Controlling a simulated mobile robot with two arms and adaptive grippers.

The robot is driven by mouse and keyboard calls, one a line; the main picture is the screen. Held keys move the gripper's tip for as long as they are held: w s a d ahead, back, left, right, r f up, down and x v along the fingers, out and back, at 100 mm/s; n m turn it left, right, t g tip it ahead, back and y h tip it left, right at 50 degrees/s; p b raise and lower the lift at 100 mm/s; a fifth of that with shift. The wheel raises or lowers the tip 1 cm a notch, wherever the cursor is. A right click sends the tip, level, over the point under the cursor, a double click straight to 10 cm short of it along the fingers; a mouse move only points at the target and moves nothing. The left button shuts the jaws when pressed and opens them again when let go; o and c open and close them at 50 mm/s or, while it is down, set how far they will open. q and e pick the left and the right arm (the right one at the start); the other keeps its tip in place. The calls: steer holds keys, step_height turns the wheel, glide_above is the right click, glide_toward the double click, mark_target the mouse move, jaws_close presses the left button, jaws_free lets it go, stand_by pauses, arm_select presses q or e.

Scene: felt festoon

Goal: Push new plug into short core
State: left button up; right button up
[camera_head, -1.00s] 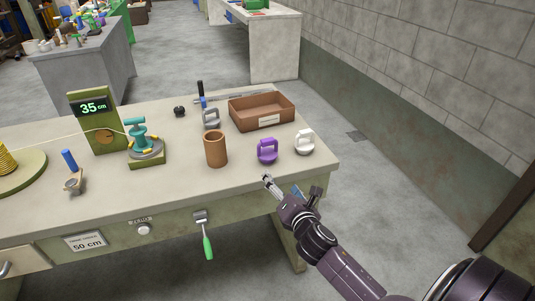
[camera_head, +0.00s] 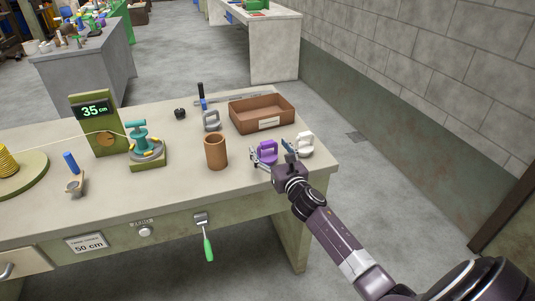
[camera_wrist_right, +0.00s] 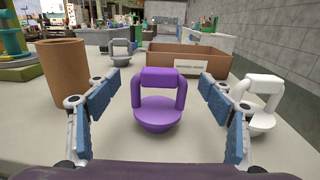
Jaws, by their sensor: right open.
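A brown cardboard-like tube (camera_head: 215,153), which looks like the core, stands upright on the bench; it also shows in the right wrist view (camera_wrist_right: 63,73). A purple plug (camera_head: 267,150) with a loop handle stands to its right, and it is centred in the right wrist view (camera_wrist_right: 159,104). My right gripper (camera_head: 272,154) is open, with its fingers spread either side of the purple plug, not closed on it. A white plug (camera_head: 305,143) stands to the right and a grey one (camera_head: 211,119) behind the tube. I cannot tell which plug is new. My left gripper is out of view.
A brown open box (camera_head: 262,115) with a label stands behind the plugs. The bench's right edge is close to the white plug.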

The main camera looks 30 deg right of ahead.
steer(key=shift+w+f, duration=0.1)
steer(key=shift+w, duration=0.5)
steer(key=shift+c, duration=0.5)
steer(key=c, duration=1.2)
steer(key=shift+o, duration=0.2)
steer(key=shift+r, duration=0.2)
step_height(320, 180, up, 20)
steer(key=p, duration=0.3)
steer(key=shift+f, duration=0.15)
